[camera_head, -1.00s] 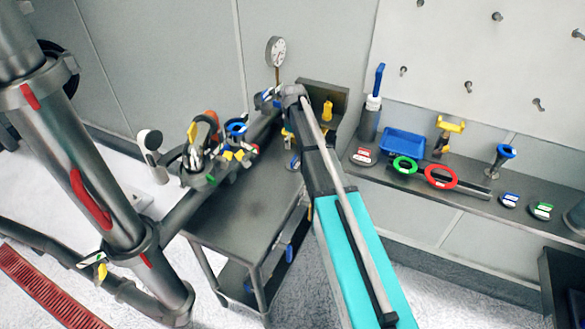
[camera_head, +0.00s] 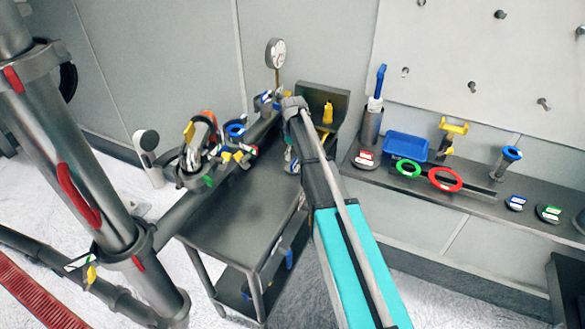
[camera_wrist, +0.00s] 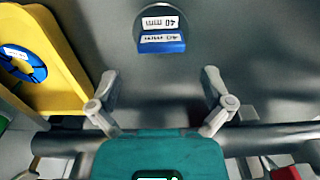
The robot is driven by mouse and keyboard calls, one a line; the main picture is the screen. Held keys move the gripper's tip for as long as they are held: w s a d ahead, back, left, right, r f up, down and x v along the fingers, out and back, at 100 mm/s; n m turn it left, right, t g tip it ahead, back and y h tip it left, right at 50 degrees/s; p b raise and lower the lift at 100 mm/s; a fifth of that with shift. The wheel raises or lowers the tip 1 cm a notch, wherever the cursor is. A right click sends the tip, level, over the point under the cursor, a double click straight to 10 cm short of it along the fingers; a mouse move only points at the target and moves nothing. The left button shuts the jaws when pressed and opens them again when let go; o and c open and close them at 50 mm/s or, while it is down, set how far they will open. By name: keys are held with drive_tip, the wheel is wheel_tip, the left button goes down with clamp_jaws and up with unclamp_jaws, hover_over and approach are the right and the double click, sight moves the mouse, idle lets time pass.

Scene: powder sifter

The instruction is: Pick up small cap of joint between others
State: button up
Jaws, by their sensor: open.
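A small round dark cap with a blue tab and white labels reading 40 mm (camera_wrist: 161,42) lies on a grey surface at the top middle of the wrist view. My gripper (camera_wrist: 157,82) is open and empty, with its two fingers apart below the cap in the picture. The fingers do not touch the cap. In the head view my arm covers part of the cart, and I cannot make out my gripper there. A small blue-and-white piece (camera_head: 291,160) shows beside my arm on the cart; I cannot tell if it is the same cap.
A yellow piece with a blue ring (camera_wrist: 22,62) stands left of the cap. The cart (camera_head: 235,210) has clear top space at its front. Labelled caps with red (camera_head: 365,160), blue (camera_head: 516,203) and green (camera_head: 549,213) marks sit on the right shelf, near a blue tray (camera_head: 405,146).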

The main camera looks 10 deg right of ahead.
sight(294, 160)
drive_tip(key=shift+f, duration=0.1)
drive_tip(key=shift+s+d+f+b, duration=0.1)
drive_tip(key=shift+f+b, duration=2.4)
drive_tip(key=shift+b, duration=0.15)
drive_tip(key=c, duration=1.2)
